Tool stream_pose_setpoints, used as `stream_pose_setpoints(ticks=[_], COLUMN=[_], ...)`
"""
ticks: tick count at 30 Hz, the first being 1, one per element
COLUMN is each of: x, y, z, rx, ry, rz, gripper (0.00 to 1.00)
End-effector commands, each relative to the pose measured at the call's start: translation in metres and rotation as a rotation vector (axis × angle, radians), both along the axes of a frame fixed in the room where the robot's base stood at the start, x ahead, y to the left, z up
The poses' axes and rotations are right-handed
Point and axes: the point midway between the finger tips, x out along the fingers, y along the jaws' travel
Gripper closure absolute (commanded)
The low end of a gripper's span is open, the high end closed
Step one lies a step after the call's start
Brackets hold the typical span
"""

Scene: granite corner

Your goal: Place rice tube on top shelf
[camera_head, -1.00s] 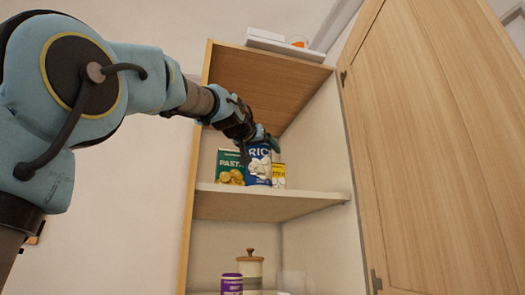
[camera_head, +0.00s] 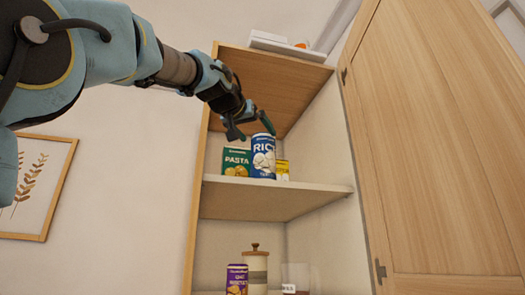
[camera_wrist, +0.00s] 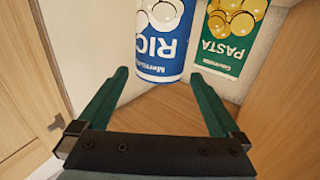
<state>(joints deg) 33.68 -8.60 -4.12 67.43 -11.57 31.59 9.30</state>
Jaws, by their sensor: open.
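The rice tube (camera_head: 263,156), a blue and white cylinder, stands upright on the upper shelf (camera_head: 270,198) of the open cabinet, between a green pasta box and a small yellow box. In the wrist view the tube (camera_wrist: 165,40) appears upside down, beyond the fingertips. My gripper (camera_head: 250,128) is by the tube's top in the head view. In the wrist view my gripper (camera_wrist: 160,90) has its two green fingers spread wide with nothing between them, apart from the tube.
The green pasta box (camera_head: 236,162) stands left of the tube, and the yellow box (camera_head: 283,169) right of it. The cabinet door (camera_head: 435,140) stands open at right.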

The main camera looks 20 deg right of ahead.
Motion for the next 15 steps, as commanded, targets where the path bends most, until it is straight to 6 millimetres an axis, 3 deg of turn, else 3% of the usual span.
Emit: stream_pose_setpoints(ticks=[6, 15], x=[-0.020, -0.024], y=[0.018, 0.022], z=[-0.001, 0.001], rx=[-0.001, -0.001], ry=[-0.001, 0.001], rz=[-0.001, -0.001], gripper=[0.00, 0.00])
